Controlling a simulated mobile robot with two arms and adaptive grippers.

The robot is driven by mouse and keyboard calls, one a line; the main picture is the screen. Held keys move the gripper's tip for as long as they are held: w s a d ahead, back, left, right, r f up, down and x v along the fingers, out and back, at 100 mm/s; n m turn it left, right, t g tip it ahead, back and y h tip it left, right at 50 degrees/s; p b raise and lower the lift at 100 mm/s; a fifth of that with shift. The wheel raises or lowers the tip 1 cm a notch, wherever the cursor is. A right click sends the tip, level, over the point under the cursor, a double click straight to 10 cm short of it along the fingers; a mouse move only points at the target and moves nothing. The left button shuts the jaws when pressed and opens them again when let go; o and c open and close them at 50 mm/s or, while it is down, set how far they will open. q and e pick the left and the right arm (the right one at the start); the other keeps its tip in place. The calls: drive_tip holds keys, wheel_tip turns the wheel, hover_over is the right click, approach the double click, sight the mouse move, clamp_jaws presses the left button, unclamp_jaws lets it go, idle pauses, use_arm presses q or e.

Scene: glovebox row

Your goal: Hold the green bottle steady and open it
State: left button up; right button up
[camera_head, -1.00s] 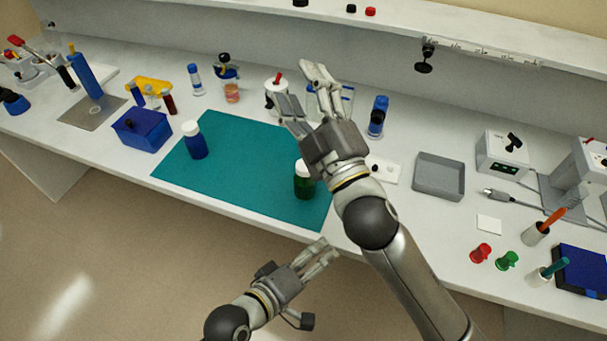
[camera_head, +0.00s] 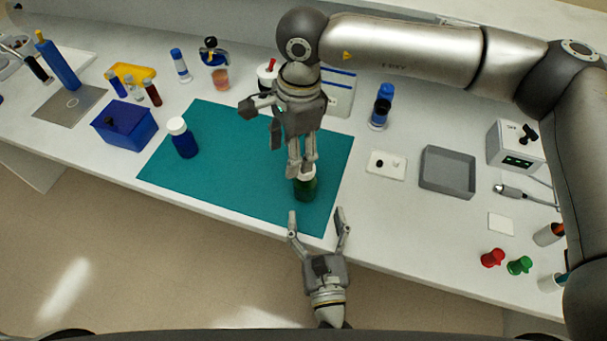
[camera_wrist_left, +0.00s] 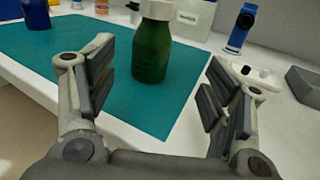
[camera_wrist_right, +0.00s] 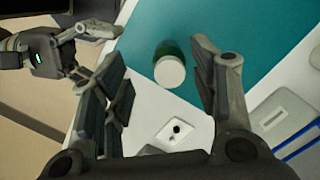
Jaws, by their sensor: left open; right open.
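The green bottle (camera_head: 305,188) stands upright on the right part of the teal mat (camera_head: 240,190), near the bench's front edge. Its white cap is mostly hidden by my right gripper in the head view; the cap (camera_wrist_right: 169,71) shows from above in the right wrist view. My right gripper (camera_head: 301,170) points down over the bottle, open, its fingers not closed on the cap. My left gripper (camera_head: 317,216) is open in front of the bottle at the bench edge. In the left wrist view the bottle (camera_wrist_left: 152,50) stands beyond and between its open fingers, apart from them.
A blue bottle with a white cap (camera_head: 183,140) stands on the mat's left side. A blue box (camera_head: 122,126) is left of the mat. A white plate (camera_head: 386,165) and a grey tray (camera_head: 446,172) lie to the right. Bare mat surrounds the bottle's left side.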

sight(307, 192)
use_arm(q)
drive_tip(key=shift+a+f+n+y, duration=0.2)
drive_tip(key=shift+n+y, duration=0.1)
drive_tip(key=shift+n, duration=0.2)
use_arm(e)
drive_tip(key=w+d, duration=0.1)
drive_tip(key=w+d+h, duration=0.1)
drive_tip(key=shift+d+r+t, duration=0.3)
drive_tip(key=shift+r, duration=0.1)
use_arm(q)
drive_tip(key=shift+w+a, duration=0.15)
drive_tip(key=shift+w, duration=0.15)
drive_tip(key=w, duration=0.3)
drive_tip(key=w+a, duration=0.1)
drive_tip(key=w, duration=0.5)
drive_tip(key=shift+w+a, duration=0.3)
